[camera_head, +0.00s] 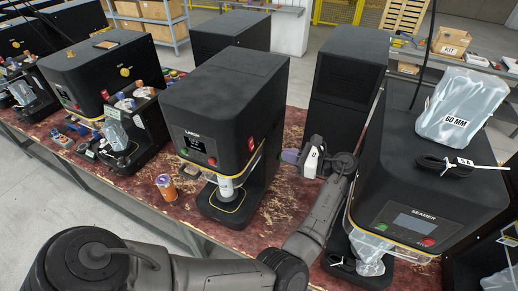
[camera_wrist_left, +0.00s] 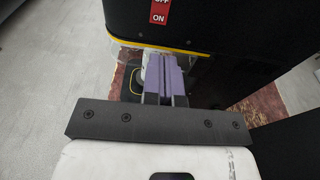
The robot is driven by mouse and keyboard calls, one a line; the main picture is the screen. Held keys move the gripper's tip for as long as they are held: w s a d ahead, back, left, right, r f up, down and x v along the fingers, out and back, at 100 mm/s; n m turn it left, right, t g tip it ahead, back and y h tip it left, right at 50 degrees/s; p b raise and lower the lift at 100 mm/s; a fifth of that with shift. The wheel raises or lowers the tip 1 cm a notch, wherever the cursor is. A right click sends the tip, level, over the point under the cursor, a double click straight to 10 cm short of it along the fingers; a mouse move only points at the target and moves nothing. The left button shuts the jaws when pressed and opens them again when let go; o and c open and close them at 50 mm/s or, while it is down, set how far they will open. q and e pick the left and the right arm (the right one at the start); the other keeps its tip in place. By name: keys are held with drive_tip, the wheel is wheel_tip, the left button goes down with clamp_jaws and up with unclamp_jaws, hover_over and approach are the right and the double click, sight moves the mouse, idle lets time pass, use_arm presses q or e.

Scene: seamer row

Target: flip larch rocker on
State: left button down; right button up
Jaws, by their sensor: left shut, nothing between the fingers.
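The black machine labelled LARCH (camera_head: 225,105) stands on the bench in the middle of the head view. Its red rocker (camera_head: 251,143) is on the right side wall, above a yellow trim line. In the left wrist view the red rocker (camera_wrist_left: 160,12) is cut by the top edge, with OFF above and ON below; I cannot tell which way it is tipped. My left gripper (camera_head: 290,156) is right of the machine, apart from the rocker and lower in the picture. Its purple fingers (camera_wrist_left: 173,77) are shut and empty, below the rocker in the wrist view. My right gripper is not in view.
A black machine labelled SEAMER (camera_head: 430,160) stands close on the right, with a grey 60 MM bag (camera_head: 462,105) on top. An orange jar (camera_head: 166,187) stands left of the larch machine. Another black machine (camera_head: 100,65) stands further left. Shavings litter the red bench.

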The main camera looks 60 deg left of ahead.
sight(253, 147)
use_arm(q)
drive_tip(key=p+x, duration=0.2)
drive_tip(key=x, duration=0.6)
drive_tip(key=shift+s+a, duration=0.1)
drive_tip(key=shift+a, duration=0.05)
drive_tip(key=shift+x, duration=0.8)
